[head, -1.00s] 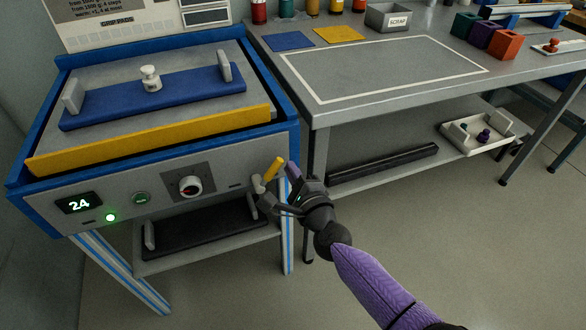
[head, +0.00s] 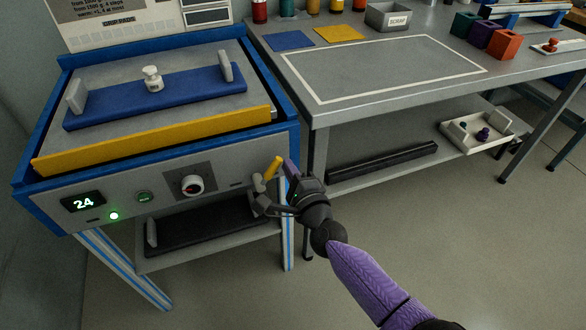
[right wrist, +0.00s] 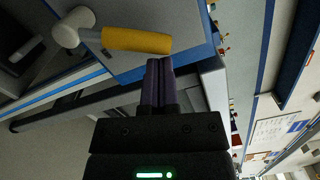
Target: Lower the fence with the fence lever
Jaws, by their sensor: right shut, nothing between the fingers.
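The fence lever (head: 272,168) has a yellow grip and sticks out at the right end of the machine's front panel. In the right wrist view the yellow grip (right wrist: 137,40) lies across the picture, with its grey pivot to the left. The fence (head: 150,143) is a yellow bar standing along the front edge of the machine top. My right gripper (head: 288,164) is shut and empty just right of the lever. In the right wrist view its purple fingertips (right wrist: 160,62) point at the grip's end, very close; whether they touch I cannot tell. My left gripper is out of view.
The machine top carries a blue plate (head: 110,106) with a white knob (head: 152,80). The front panel has a display (head: 83,203) and a dial (head: 191,185). A grey workbench (head: 330,108) stands close on the right, its lower shelf holding a white tray (head: 447,138). Floor in front is clear.

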